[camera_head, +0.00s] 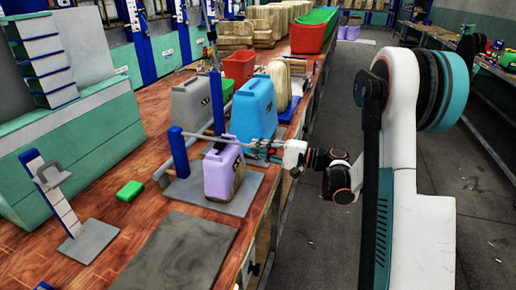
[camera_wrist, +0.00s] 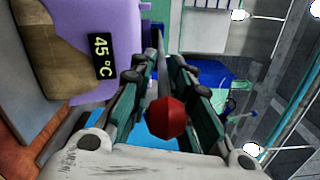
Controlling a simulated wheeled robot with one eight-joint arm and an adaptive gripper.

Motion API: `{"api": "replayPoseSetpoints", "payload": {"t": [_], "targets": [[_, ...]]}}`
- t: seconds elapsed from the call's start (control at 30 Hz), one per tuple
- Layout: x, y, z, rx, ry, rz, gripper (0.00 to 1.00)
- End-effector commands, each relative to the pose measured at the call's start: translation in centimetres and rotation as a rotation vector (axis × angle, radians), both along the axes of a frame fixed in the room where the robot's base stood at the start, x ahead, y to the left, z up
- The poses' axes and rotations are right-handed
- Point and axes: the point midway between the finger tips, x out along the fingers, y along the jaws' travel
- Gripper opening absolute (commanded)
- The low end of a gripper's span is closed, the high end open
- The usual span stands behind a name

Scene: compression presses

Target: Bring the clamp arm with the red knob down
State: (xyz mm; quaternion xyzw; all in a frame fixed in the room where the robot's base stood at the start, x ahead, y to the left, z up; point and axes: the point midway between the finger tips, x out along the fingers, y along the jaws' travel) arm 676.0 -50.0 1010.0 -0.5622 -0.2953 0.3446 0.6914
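The clamp arm (camera_head: 205,137) is a thin grey bar that runs from a blue post (camera_head: 178,152) across the top of a purple canister (camera_head: 222,174), roughly level. Its red knob (camera_wrist: 165,117) shows in the wrist view, between the two fingers of my gripper (camera_wrist: 162,68) and close to the palm. The fingers stand apart on both sides of the bar and knob, with gaps visible at the knob. In the head view my gripper (camera_head: 266,151) is at the bar's right end, right of the canister.
The purple canister stands on a grey plate (camera_head: 238,204) and carries a "45 °C" label (camera_wrist: 101,57). Blue (camera_head: 253,108) and grey (camera_head: 190,105) canisters stand behind it. A green block (camera_head: 130,191) and another small press (camera_head: 62,205) are to the left. The floor aisle lies right.

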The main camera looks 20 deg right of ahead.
Motion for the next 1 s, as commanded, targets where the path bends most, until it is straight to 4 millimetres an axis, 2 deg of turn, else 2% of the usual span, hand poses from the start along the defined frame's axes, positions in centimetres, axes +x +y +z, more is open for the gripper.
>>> {"api": "replayPoseSetpoints", "payload": {"t": [0.33,0.47,0.8,1.0], "targets": [[-0.1,0.0,-0.1,-0.002,0.000,0.000,0.30],[-0.5,-0.8,-0.1,-0.002,0.000,-0.003,0.30],[-4.4,-6.1,-0.4,-0.003,0.001,-0.006,0.30],[-6.3,-8.6,-0.5,-0.003,0.001,-0.004,0.30]]}}
